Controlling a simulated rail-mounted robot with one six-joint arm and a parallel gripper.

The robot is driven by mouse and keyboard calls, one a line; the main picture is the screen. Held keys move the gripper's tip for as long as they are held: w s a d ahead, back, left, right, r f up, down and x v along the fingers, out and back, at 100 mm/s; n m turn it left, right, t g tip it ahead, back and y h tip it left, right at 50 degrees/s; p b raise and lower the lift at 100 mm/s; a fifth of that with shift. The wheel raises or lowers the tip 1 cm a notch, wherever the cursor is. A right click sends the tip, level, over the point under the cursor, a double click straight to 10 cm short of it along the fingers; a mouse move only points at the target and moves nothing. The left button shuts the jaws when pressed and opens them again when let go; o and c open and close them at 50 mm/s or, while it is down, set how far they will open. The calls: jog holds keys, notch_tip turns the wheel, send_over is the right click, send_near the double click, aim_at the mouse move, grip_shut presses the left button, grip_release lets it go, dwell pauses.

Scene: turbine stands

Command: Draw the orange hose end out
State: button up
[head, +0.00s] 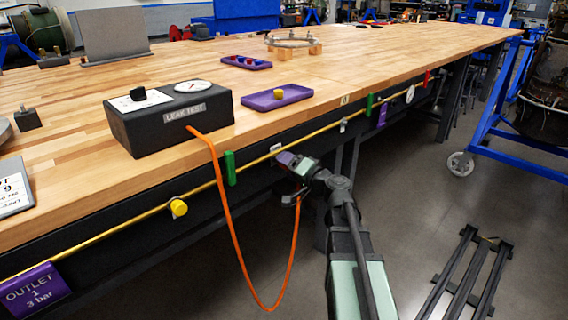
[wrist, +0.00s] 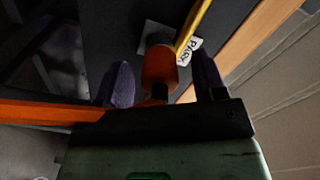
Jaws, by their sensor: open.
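The orange hose (head: 222,205) leaves the front of the black leak test box (head: 150,125), hangs in a loop below the bench edge and rises to my gripper (head: 288,161). In the wrist view the orange hose end (wrist: 159,66) stands between the two dark purple fingers of my gripper (wrist: 163,82). The fingers are apart, with a visible gap on each side of it. A grey plate (wrist: 150,36) lies behind the hose end, beside a white PARK label (wrist: 190,50). How the end is seated is hidden.
A yellow pipe (head: 120,223) runs along the bench front, with a green handle (head: 230,168) and a yellow knob (head: 179,208). A purple outlet sign (head: 36,289) is at lower left. Purple trays (head: 262,103) rest on the bench. A blue frame (head: 495,100) stands at right.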

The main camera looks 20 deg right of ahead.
grip_shut()
jog(key=shift+s+d, duration=0.15)
jog(key=shift+s, duration=0.2)
jog(key=shift+s+d, duration=0.1)
jog(key=shift+s, duration=0.2)
jog(key=shift+v, duration=1.45)
